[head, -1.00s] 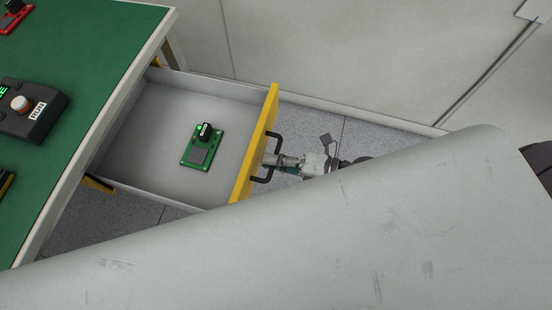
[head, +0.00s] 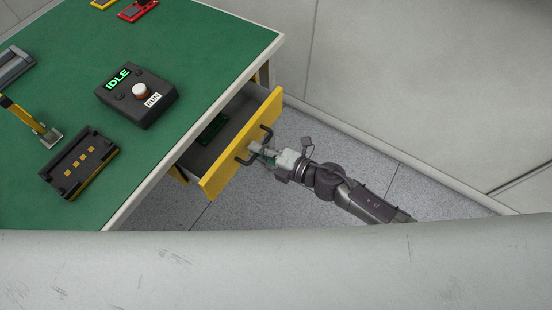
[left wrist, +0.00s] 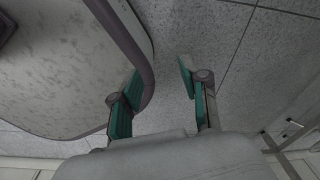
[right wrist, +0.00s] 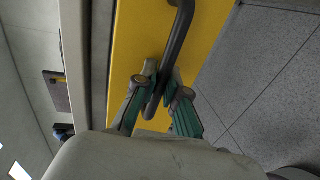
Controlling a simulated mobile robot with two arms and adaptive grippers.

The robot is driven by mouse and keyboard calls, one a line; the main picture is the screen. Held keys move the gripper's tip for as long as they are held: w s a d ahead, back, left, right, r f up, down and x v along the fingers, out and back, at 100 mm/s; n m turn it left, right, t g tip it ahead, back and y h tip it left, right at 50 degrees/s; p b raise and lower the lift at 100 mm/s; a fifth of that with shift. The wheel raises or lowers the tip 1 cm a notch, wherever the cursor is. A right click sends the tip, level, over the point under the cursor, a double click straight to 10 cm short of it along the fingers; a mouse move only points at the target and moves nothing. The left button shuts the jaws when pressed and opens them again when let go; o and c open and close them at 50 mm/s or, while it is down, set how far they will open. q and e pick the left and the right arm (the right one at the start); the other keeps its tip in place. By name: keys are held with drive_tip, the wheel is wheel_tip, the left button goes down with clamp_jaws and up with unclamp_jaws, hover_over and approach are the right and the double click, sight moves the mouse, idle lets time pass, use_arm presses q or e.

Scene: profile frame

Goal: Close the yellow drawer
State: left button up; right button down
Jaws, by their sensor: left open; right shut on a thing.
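The yellow drawer (head: 222,165) is partly open under the green-topped table, its yellow front standing out from the table edge. A dark handle (head: 246,157) is on its front. My right gripper (head: 257,149) is shut on the handle; the right wrist view shows its fingers (right wrist: 157,95) on either side of the dark bar against the yellow front (right wrist: 135,45). A green circuit board (head: 212,129) lies in the drawer, partly in shadow. My left gripper (left wrist: 160,85) is open and empty above the grey floor, and it is not in the head view.
The green tabletop (head: 215,50) holds a black control box (head: 137,97) reading IDLE, a black block with yellow pads (head: 78,163), and red and yellow items at the back. A pale wall stands right of the drawer. Grey floor (head: 325,150) is clear beside my right arm.

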sight(247, 143)
drive_tip(key=x, duration=0.4)
drive_tip(key=r+x, duration=0.1)
drive_tip(key=x, duration=0.1)
drive_tip(key=shift+w+a+r, duration=0.1)
drive_tip(key=shift+w+a, duration=0.3)
drive_tip(key=shift+a, duration=0.2)
drive_tip(key=c, duration=1.2)
unclamp_jaws()
drive_tip(key=shift+d, duration=0.1)
use_arm(q)
drive_tip(key=shift+d, duration=0.8)
drive_tip(key=shift+a, duration=0.1)
use_arm(e)
drive_tip(key=v, duration=1.2)
